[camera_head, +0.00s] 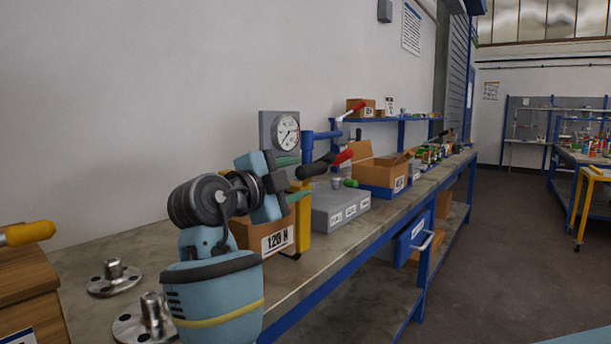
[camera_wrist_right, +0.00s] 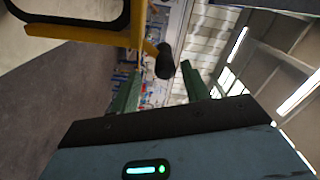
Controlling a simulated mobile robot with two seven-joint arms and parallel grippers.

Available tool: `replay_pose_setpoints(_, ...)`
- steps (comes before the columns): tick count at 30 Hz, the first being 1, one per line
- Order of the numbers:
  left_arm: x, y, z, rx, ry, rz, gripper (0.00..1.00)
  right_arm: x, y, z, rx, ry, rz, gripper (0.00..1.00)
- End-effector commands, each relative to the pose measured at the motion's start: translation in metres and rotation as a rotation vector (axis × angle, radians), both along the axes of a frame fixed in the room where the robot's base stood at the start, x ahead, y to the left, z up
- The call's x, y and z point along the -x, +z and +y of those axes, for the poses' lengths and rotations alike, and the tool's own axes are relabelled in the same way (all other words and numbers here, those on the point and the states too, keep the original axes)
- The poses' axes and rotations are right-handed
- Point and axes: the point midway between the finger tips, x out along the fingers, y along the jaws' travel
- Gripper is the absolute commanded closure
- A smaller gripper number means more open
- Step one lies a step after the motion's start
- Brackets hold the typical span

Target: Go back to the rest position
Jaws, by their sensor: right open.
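My right gripper (camera_head: 296,178) is raised above the workbench (camera_head: 330,262), in front of the gauge and the 120 N box. Its green fingers point away from me, to the right. In the right wrist view the gripper (camera_wrist_right: 162,88) has its two green fingers spread apart, with nothing between them. A yellow bar with a black end (camera_wrist_right: 165,62) shows near the fingers; I cannot tell how far it is from them. My left gripper is not in view.
Two metal flanges (camera_head: 114,279) lie at the near left, one partly behind my arm. A cardboard box marked 120 N (camera_head: 278,240), a pressure gauge (camera_head: 286,132), a grey case (camera_head: 340,206) and an open carton (camera_head: 378,172) stand farther along.

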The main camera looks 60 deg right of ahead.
Motion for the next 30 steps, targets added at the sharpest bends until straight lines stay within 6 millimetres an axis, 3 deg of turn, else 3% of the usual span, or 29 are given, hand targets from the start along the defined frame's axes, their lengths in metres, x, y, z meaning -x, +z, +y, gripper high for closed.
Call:
replay_pose_setpoints(6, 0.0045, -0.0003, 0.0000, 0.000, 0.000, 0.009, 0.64, -0.0011, -0.0003, 0.0122, -0.001, 0.000, 0.000, 0.54)
replay_pose_setpoints(30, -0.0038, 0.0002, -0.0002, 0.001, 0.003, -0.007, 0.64, -0.0010, -0.0002, 0.0119, -0.001, -0.001, 0.000, 0.54)
